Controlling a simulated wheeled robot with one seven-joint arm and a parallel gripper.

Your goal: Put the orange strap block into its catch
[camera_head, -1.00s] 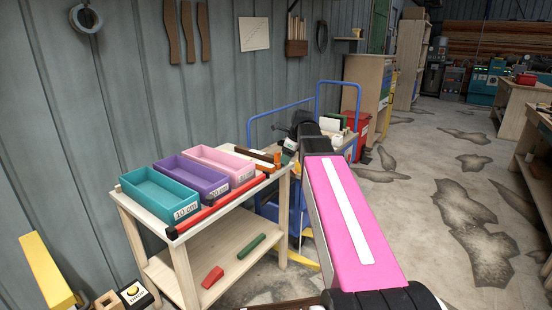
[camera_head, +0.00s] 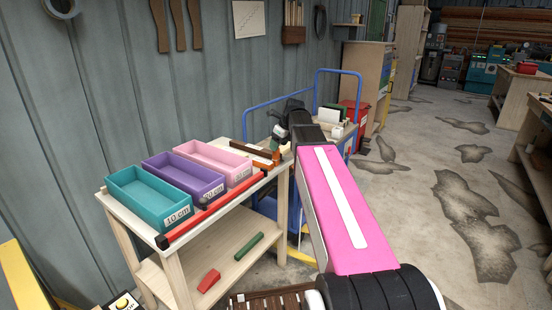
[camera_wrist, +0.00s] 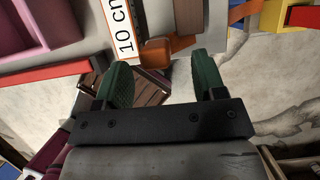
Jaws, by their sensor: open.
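An orange block (camera_wrist: 155,53) with a short strap running off to its upper right shows in the wrist view, at the table edge beside the "10 cm" label. My gripper (camera_wrist: 162,80) is open, its two green pads wide apart. The block appears between and just beyond the pads, with nothing gripped. An orange piece (camera_wrist: 241,11) lies farther right, past a brown wooden bar (camera_wrist: 188,16); I cannot tell whether it is the catch. In the head view, orange parts (camera_head: 275,146) show small at the table's right end, where my gripper (camera_head: 284,137) hangs close by.
Teal (camera_head: 148,205), purple (camera_head: 184,182) and pink (camera_head: 213,162) trays fill the wooden table's top. A red bar (camera_head: 208,212) runs along its front edge. A blue-railed cart (camera_head: 330,72) stands behind my arm. A wooden crate (camera_wrist: 140,88) is below. Floor at right is open.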

